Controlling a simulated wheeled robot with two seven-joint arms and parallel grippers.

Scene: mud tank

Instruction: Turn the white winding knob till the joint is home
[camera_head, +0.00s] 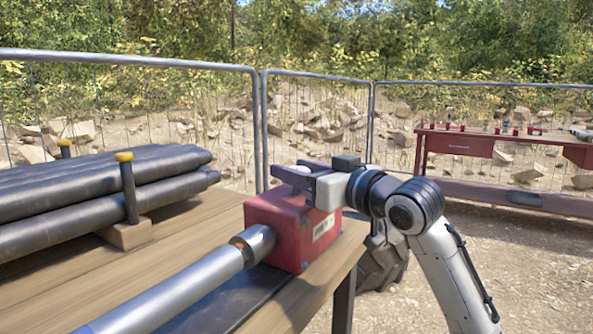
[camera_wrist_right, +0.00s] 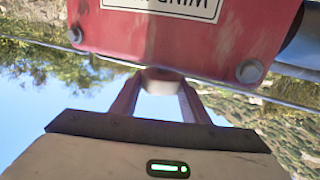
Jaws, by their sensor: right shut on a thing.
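A red box (camera_head: 292,228) stands on the wooden bench, with a label on its side. The label (camera_wrist_right: 165,8) shows upside down in the wrist view, partly cut off. The white winding knob (camera_wrist_right: 163,80) is at the box, between the fingers of my right gripper (camera_wrist_right: 158,92). In the head view my right gripper (camera_head: 297,176) sits at the box's top, shut on the knob and mostly covering it. A grey pipe (camera_head: 180,293) runs up to a metal collar (camera_head: 257,241) at the box's near face. A little orange shows where pipe and collar meet. My left gripper is out of view.
Dark pipes (camera_head: 100,195) are stacked at the left, beside a yellow-capped post (camera_head: 129,188) in a wooden block. A red table (camera_head: 500,148) with small items stands far right. Metal fence panels (camera_head: 262,130) close off the back. Open gravel lies at the right.

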